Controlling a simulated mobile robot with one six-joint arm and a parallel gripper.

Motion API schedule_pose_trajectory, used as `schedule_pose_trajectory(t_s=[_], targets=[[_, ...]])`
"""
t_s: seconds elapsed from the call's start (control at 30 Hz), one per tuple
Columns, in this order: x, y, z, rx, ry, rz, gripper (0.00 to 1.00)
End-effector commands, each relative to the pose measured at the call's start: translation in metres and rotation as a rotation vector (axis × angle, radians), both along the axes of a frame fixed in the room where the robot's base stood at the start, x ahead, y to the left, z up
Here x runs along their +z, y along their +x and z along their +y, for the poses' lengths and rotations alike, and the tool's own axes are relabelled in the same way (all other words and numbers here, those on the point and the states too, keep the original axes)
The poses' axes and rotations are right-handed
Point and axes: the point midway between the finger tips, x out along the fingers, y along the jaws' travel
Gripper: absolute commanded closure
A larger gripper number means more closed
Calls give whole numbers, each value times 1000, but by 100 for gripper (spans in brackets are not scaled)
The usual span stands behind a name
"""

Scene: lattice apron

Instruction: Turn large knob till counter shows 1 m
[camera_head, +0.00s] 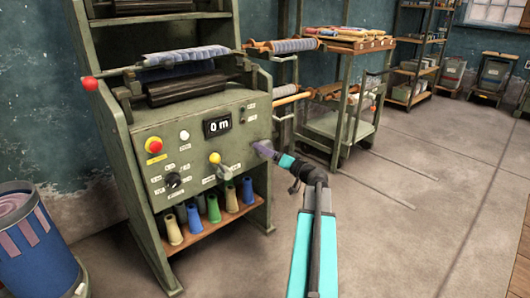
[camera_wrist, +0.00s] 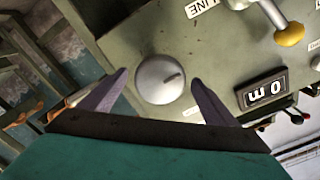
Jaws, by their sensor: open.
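The large knob (camera_wrist: 158,82) is a round silver dial with a dark pointer line, on the green machine panel. In the wrist view it sits between the two fingers of my gripper (camera_wrist: 159,77). The fingers are open, one on each side, with gaps to the knob. In the head view my gripper (camera_head: 264,150) is at the right side of the panel and mostly hides the knob. The counter (camera_head: 217,126) is a black display reading 0 m; it also shows upside down in the wrist view (camera_wrist: 263,90).
A yellow-tipped lever (camera_head: 215,158) is left of my gripper, with a red button (camera_head: 154,145) and a small black dial (camera_head: 173,180) farther left. Several coloured cones stand on the shelf below. A blue bin (camera_head: 38,245) is at far left.

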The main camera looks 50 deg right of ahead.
Motion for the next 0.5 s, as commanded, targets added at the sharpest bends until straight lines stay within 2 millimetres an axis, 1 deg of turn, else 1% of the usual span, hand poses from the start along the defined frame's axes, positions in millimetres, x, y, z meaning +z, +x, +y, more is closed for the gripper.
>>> schedule_pose_trajectory(t_s=[0.03, 0.2, 0.33, 0.5], targets=[[-1, 8, -1, 2, -1, 0, 18], [-1, 21, -2, 1, -1, 0, 18], [-1, 25, -2, 1, -1, 1, 18], [0, 26, -2, 1, -1, 1, 18]])
